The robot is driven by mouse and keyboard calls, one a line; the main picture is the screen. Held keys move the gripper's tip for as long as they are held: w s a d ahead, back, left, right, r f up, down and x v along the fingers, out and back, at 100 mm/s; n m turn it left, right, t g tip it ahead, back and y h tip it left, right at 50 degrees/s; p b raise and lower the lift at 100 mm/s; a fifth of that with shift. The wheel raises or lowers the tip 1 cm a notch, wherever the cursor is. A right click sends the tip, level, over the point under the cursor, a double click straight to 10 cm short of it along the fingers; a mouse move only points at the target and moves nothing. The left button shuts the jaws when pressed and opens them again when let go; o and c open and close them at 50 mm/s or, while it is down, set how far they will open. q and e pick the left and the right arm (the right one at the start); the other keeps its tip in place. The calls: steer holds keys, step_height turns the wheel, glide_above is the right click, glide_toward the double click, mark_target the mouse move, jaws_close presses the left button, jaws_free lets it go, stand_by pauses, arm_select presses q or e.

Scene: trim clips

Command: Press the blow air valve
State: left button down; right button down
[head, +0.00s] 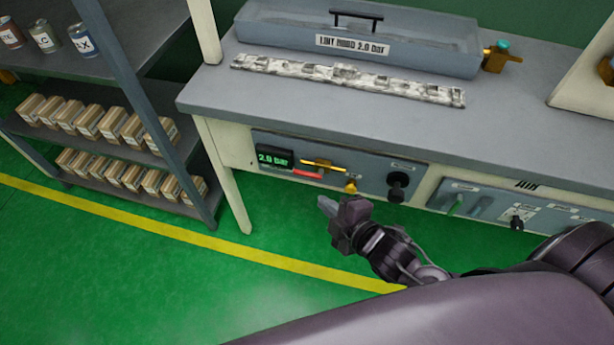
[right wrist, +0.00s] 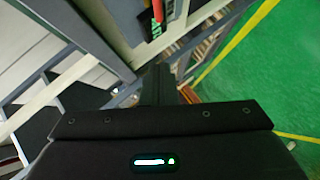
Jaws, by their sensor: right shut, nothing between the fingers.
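A grey control panel (head: 337,168) is set in the bench front. It carries a green display reading 2.0 bar (head: 274,158), a yellow lever (head: 323,165), a red handle (head: 307,173), a small yellow fitting (head: 351,186) and a black knob (head: 397,186). A brass fitting with a green top (head: 497,57) sits at the tray's right end. The small labels are unreadable, so I cannot tell which is the blow air valve. My right gripper (head: 326,206) is shut and empty, in front of and below the panel, apart from it. It also shows in the right wrist view (right wrist: 158,84). My left gripper is out of view.
A blue-grey tray (head: 270,32) and a mottled strip (head: 345,78) lie on the bench top (head: 210,88). A second panel (head: 510,211) is at right. A shelf rack (head: 188,105) with cans and boxes stands left. The green floor (head: 120,270) is clear.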

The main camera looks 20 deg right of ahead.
steer(key=shift+w, duration=0.1)
glide_toward(298, 174)
steer(key=w+a, duration=0.2)
steer(key=a, duration=0.1)
steer(key=shift+w+d+f, duration=0.3)
steer(key=shift+w+f, duration=0.1)
steer(key=shift+w, duration=0.2)
steer(key=shift+w+d+f, duration=0.25)
steer(key=shift+w+f, duration=0.15)
steer(key=shift+w, duration=0.2)
steer(key=shift+w+d+f, duration=0.25)
steer(key=shift+w+f, duration=0.05)
steer(key=shift+w, duration=0.05)
steer(key=shift+p, duration=0.6)
